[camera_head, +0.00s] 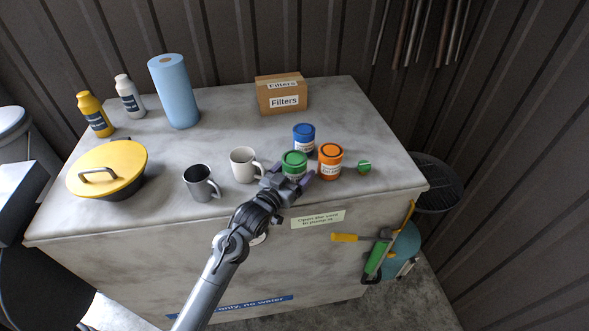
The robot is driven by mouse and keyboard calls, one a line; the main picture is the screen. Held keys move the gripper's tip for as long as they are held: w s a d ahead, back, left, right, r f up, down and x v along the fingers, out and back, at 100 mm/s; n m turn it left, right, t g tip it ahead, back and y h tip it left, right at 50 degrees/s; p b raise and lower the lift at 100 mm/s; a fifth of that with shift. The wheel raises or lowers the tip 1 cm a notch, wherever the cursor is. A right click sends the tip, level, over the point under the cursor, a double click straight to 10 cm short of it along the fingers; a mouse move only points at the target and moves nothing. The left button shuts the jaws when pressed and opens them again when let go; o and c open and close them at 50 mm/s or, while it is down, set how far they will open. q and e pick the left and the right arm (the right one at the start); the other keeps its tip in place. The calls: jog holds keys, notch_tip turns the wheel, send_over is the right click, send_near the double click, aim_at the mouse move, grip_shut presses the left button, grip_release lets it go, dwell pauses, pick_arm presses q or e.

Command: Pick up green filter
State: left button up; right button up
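The green filter (294,160) is a short can with a green lid, standing upright near the front edge of the grey table. My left gripper (290,178) is at its near side, its fingers spread apart around the lower front of the can. The gripper looks open; the can's lower part is partly hidden, and contact cannot be made out. A blue filter (304,138) stands just behind and an orange filter (330,162) stands close to the right. My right gripper is not in view.
A white mug (243,165) and a grey mug (200,184) stand left of the gripper. A small green object (364,167) lies to the right. A box labelled Filters (281,97) stands at the back. The table's right corner is clear.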

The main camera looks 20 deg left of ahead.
aim_at(303, 154)
pick_arm(q)
jog(key=shift+c, duration=0.5)
jog(key=c, duration=0.9)
jog(key=shift+r, duration=0.2)
jog(key=shift+r, duration=0.55)
jog(key=r, duration=0.3)
jog(key=shift+d+b, duration=0.2)
jog(key=shift+b, duration=0.15)
jog(key=s+d+r, duration=0.1)
jog(key=d+r, duration=0.2)
jog(key=d, duration=0.2)
jog(key=s+d+r+b, duration=0.1)
jog(key=d+r, duration=0.2)
jog(key=d, duration=0.3)
jog(key=shift+s+r, duration=0.15)
jog(key=shift+r, duration=0.2)
